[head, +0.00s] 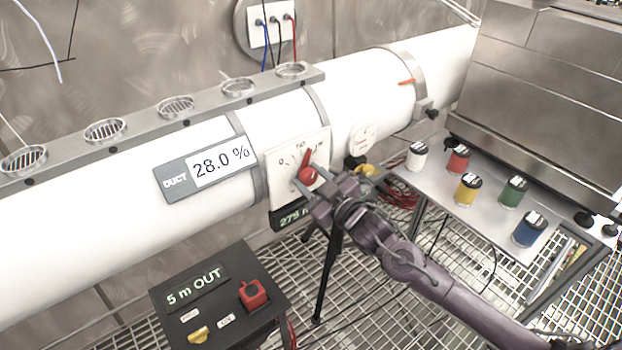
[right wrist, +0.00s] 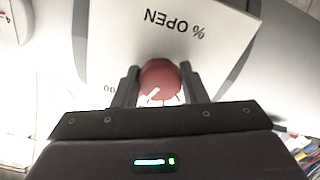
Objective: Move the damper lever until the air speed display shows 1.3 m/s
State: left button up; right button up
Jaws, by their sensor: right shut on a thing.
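The red damper lever (head: 306,174) sits on a white dial plate (head: 284,190) on the front of the white duct. My right gripper (head: 312,181) is shut on the lever's round red hub, which shows between the two fingers in the right wrist view (right wrist: 160,77). The plate there reads "% OPEN" upside down. A grey display marked DUCT (head: 207,166) reads 28.0 %. A dark display (head: 289,217) under the plate shows green characters starting like 275; the rest is hidden. I see no m/s reading. My left gripper is out of view.
A black box (head: 221,299) labelled 5 m OUT, with a red knob and yellow switch, stands at lower left. A metal shelf (head: 493,231) with several coloured jars is at right. A round gauge (head: 364,138) sits right of the dial. Cables lie on the grating.

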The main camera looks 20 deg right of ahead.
dwell(0.3)
jog(key=o, duration=1)
jog(key=shift+c, duration=0.2)
jog(key=shift+s+d+f, duration=0.15)
jog(key=shift+s+d, duration=0.05)
jog(key=shift+s, duration=0.25)
jog(key=b+v, duration=0.1)
jog(key=v, duration=0.6)
jog(key=shift+w, duration=0.1)
